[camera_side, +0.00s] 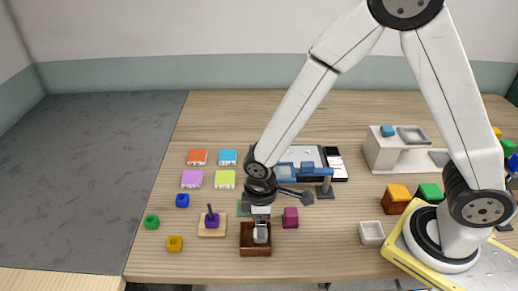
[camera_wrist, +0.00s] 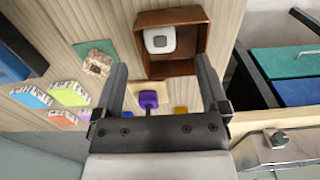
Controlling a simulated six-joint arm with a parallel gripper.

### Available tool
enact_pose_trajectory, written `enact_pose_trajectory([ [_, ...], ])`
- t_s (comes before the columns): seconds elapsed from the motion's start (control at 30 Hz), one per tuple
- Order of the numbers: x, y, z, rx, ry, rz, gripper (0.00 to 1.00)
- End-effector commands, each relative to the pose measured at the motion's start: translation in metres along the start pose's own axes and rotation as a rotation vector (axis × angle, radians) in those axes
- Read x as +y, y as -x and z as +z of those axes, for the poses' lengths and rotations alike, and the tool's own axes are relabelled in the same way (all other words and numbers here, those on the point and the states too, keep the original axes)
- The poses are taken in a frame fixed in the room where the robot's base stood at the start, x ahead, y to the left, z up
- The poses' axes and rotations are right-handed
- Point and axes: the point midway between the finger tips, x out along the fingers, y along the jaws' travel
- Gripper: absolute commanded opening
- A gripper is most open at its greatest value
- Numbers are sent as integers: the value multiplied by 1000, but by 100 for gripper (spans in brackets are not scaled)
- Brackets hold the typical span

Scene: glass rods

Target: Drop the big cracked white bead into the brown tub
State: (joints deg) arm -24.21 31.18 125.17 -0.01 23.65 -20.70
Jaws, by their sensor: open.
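The brown tub (camera_side: 247,250) stands near the front of the table in the side view. It also shows in the wrist view (camera_wrist: 190,67), open side facing the camera. A white bead (camera_wrist: 159,40) with a greyish face lies inside the tub, towards one side; cracks are too small to make out. In the side view the bead (camera_side: 260,236) is partly covered by my gripper. My gripper (camera_side: 260,222) is over the tub, pointing down. In the wrist view my gripper (camera_wrist: 160,70) has its two fingers wide apart with nothing between them.
A wooden base with a purple block and dark peg (camera_side: 211,222) stands left of the tub. A magenta cube (camera_side: 290,217) is close on the right, and a white open box (camera_side: 371,232) is farther right. A blue-armed stand (camera_side: 325,180) is behind. Several coloured blocks lie left.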

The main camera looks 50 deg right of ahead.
Motion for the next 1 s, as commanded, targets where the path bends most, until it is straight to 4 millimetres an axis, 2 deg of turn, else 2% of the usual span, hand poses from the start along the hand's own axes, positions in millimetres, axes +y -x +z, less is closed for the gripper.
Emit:
enact_pose_trajectory([
  [0.3, 0, 36, 0, 3, 0, 1, 94],
  [0.5, 0, 52, 0, 1, 0, 1, 94],
  [1.0, 0, 58, 0, 0, 0, 0, 94],
])
